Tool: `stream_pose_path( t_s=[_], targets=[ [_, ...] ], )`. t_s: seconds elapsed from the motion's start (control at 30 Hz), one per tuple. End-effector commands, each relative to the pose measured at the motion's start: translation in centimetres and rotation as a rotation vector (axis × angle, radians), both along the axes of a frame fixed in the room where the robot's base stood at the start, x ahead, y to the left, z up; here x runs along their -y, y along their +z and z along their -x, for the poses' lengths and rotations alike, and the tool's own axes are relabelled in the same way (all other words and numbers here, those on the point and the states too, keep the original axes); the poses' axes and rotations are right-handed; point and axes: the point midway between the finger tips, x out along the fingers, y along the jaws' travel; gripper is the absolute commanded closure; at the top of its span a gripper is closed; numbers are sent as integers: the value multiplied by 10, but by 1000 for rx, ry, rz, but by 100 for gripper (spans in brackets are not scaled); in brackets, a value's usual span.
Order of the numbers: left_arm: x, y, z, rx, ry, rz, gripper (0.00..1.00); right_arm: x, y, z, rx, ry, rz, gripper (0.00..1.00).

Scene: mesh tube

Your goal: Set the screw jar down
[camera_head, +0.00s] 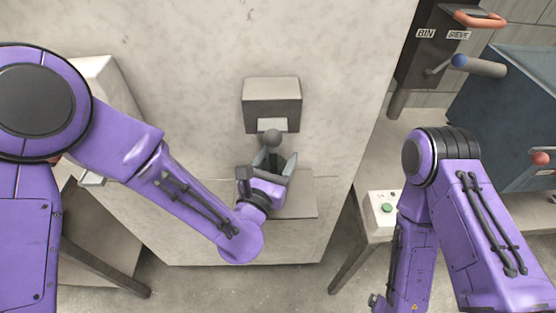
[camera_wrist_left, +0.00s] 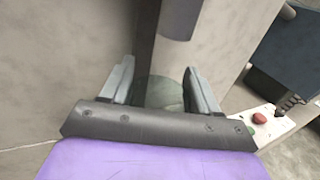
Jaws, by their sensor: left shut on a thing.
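My left gripper (camera_head: 275,163) is in front of the pale wall panel, just below a grey box. Its fingers are shut on a greenish, see-through thing, which I take to be the screw jar (camera_wrist_left: 164,93); it shows between the fingers in the left wrist view. Only part of the jar shows there, and its contents and base cannot be made out. In the head view the gripper and wrist mostly hide it. I cannot tell whether it touches the grey plate (camera_head: 299,199) below. My right arm is at the right, its gripper out of view.
The grey box (camera_head: 272,92) juts from the panel, with a round grey knob (camera_head: 272,137) beneath it, close to my left fingers. A button box (camera_head: 384,209) stands on a side table to the right. A dark blue bin (camera_head: 505,105) is at the far right.

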Motion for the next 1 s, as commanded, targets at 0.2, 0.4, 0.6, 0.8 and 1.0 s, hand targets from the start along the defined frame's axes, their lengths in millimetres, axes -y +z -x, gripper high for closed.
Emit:
stream_pose_path(
  t_s=[0.2, 0.4, 0.6, 0.8, 1.0],
  targets=[
    [0, -2, 0, -1, 0, 0, 20, 0, -2, 0, 0, 0, 0, 10],
    [0, -2, 0, -1, 0, 0, 14, 0, -2, 0, 0, 0, 0, 10],
    [-2, -1, 4, -1, -1, 0, 14, 0, -2, 0, 1, 0, 1, 10],
    [-18, -5, 43, -2, -1, 0, 14, 0, -22, 0, 0, 0, 0, 10],
    [-31, 10, 78, -4, -2, -9, 14, 0, 23, 0, 0, 0, 0, 10]
  ],
)
